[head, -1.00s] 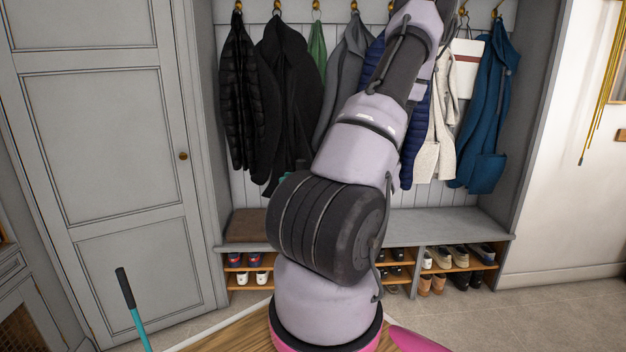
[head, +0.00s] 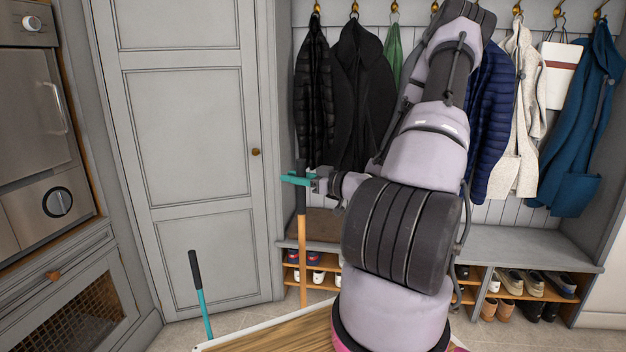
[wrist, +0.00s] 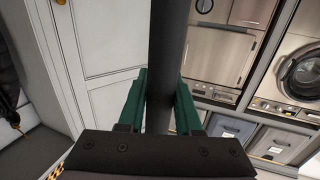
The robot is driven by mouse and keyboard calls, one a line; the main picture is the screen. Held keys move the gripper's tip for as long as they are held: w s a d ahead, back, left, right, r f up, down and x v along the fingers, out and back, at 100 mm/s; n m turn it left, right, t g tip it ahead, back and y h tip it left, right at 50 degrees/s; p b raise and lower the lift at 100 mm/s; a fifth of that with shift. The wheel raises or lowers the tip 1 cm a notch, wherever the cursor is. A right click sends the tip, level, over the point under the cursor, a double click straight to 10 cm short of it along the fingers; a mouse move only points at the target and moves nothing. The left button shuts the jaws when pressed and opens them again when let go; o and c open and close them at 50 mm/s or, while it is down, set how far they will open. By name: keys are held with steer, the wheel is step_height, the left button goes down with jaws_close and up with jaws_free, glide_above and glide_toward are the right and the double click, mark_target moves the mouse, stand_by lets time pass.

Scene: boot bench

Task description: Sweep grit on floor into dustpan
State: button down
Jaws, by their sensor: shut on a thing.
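My gripper (head: 302,181), with teal fingers, is shut on the dark grip of an upright broom-like handle (head: 303,262) with an orange-brown lower shaft. In the wrist view the dark grip (wrist: 168,50) runs between the two teal fingers. The handle's lower end is hidden, so its head cannot be seen. A second handle (head: 202,295), teal with a dark grip, leans slightly at the lower left; its lower end is out of frame, so I cannot tell if it belongs to the dustpan. No dustpan body or grit shows.
A shoe bench (head: 500,246) with several shoes below and coats hanging above stands behind my arm. A grey door (head: 190,160) is behind the handles. Ovens and cabinets (head: 75,280) are at left. A wooden surface (head: 270,335) is in front. Tiled floor shows between.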

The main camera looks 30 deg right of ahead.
steer(key=w+a+n+g+y, duration=0.1)
steer(key=w+a, duration=0.6)
steer(key=a, duration=0.3)
steer(key=w+a+y, duration=0.1)
steer(key=w+a, duration=0.7)
steer(key=a, duration=0.2)
steer(key=s+d+r, duration=0.2)
steer(key=d+r, duration=0.1)
steer(key=r, duration=0.1)
steer(key=shift+s+r, duration=0.25)
steer(key=shift+d, duration=0.1)
stand_by(1.2)
steer(key=s+d+m+t+h, duration=0.2)
steer(key=d+h, duration=0.5)
steer(key=d, duration=0.6)
steer(key=f+m+t, duration=0.1)
steer(key=m, duration=0.1)
steer(key=shift+d+m+t, duration=0.3)
steer(key=shift+m, duration=0.1)
steer(key=shift+r, duration=0.1)
